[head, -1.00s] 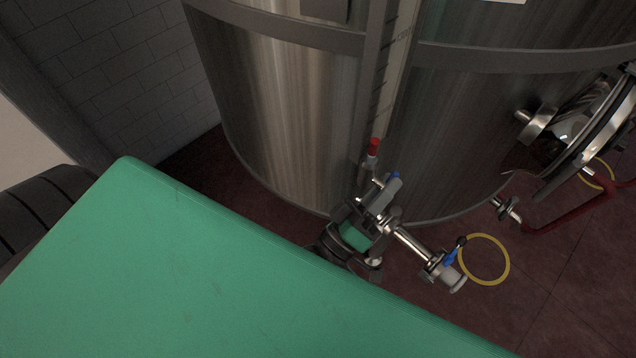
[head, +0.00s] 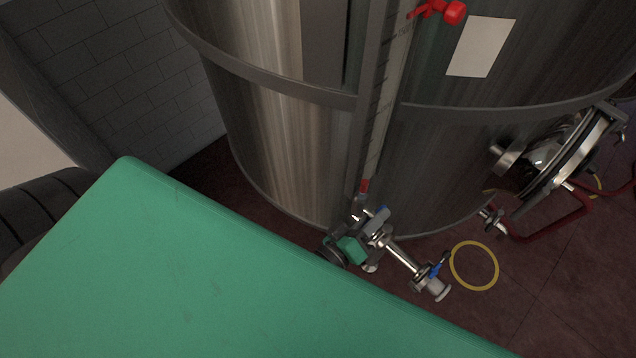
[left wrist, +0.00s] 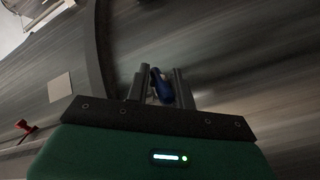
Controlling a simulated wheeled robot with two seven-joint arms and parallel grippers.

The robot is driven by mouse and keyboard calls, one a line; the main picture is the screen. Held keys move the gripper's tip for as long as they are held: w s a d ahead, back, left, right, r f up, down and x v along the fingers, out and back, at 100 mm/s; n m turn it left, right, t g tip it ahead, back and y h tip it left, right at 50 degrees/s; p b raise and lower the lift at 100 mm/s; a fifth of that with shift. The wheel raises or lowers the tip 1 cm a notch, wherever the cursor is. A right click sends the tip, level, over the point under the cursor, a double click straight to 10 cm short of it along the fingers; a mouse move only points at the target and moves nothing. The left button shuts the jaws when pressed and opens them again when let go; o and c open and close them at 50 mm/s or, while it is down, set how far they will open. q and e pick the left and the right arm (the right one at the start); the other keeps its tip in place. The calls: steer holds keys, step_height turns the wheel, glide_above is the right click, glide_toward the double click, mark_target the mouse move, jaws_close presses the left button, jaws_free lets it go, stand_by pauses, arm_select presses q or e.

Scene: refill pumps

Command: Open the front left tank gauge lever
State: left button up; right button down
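The front left tank gauge is a graduated vertical strip (head: 388,95) on the steel tank (head: 270,130), with a red piece (head: 364,186) at its lower end. A small blue lever (head: 383,210) shows just below, beside my left gripper (head: 376,218). In the left wrist view, the blue lever (left wrist: 161,88) stands between the two dark fingers of my left gripper (left wrist: 158,85). The fingers are apart, with a narrow gap at the lever's left; contact on the right side cannot be told. My right gripper is not in view.
A red handle (head: 437,11) and a white label (head: 481,46) are higher on the tank. A pipe fitting with another blue handle (head: 437,268) sticks out below. A yellow ring (head: 474,266) lies on the floor. A round hatch (head: 575,160) is at right.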

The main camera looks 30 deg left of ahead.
arm_select(q)
steer(key=shift+s+a+f+b, duration=0.2)
steer(key=shift+s+b, duration=0.3)
steer(key=shift+s, duration=0.05)
steer(key=shift+s+a+f+b, duration=0.15)
steer(key=shift+s+f+b, duration=0.05)
steer(key=shift+s+b, duration=0.3)
steer(key=b+v, duration=0.5)
steer(key=v, duration=0.6)
step_height(320, 180, down, 34)
steer(key=s+m+g+y+b, duration=0.1)
steer(key=s+m+g+b, duration=0.1)
steer(key=m+g+b, duration=0.3)
steer(key=shift+a+r+g, duration=0.2)
steer(key=shift+a+g, duration=0.25)
steer(key=shift+g, duration=0.05)
